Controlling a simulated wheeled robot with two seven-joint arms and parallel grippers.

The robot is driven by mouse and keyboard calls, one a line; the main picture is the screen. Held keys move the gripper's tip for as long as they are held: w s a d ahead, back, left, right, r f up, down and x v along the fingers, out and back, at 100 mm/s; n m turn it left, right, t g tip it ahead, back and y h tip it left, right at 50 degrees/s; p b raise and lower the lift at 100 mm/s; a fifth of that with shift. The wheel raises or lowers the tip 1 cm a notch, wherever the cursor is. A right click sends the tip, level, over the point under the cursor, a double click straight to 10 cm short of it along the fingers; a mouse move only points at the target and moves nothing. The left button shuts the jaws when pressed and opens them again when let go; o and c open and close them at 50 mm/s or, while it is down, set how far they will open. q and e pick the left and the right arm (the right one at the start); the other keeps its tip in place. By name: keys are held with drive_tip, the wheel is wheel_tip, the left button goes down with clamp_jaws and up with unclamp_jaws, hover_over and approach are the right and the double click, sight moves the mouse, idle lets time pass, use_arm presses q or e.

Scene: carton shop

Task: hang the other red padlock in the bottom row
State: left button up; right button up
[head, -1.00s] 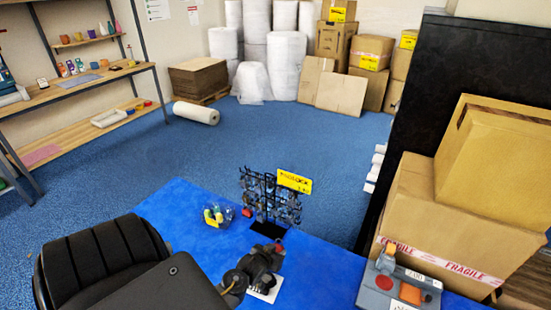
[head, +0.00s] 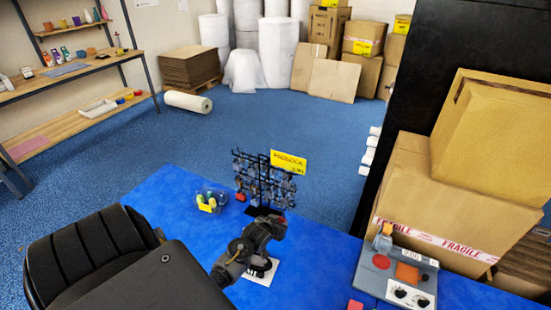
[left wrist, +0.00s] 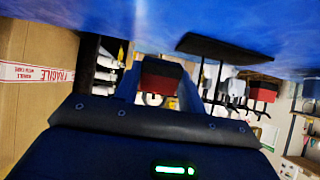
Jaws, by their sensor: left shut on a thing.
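The black wire padlock rack (head: 262,182) stands on the blue table with rows of padlocks on its hooks. My left gripper (head: 277,222) is in front of the rack's lower right part. It is shut on a red padlock with a dark lower band, which shows between the fingers in the left wrist view (left wrist: 161,78). The held padlock is apart from the rack as far as I can see. Another red padlock (head: 240,197) hangs at the rack's lower left; it also shows in the left wrist view (left wrist: 263,90), which is upside down. My right gripper is out of view.
A yellow sign (head: 288,161) tops the rack. A clear bowl with yellow items (head: 209,202) stands left of it. A grey device (head: 398,275) with an orange patch and knobs lies right, before a large carton (head: 405,190). Blue table (head: 325,255) is bare between.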

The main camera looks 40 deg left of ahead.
sight(282, 218)
use_arm(q)
drive_tip(key=shift+w+a+f+b, duration=0.1)
drive_tip(key=shift+w+a+b, duration=0.05)
drive_tip(key=shift+w+b, duration=0.25)
drive_tip(key=shift+w+a+f+b, duration=0.15)
drive_tip(key=shift+w+b, duration=0.15)
drive_tip(key=shift+w, duration=0.15)
drive_tip(key=shift+w+a, duration=0.15)
drive_tip(key=shift+w, duration=0.55)
drive_tip(key=shift+f, duration=0.1)
drive_tip(key=o, duration=1)
drive_tip(key=shift+c, duration=0.2)
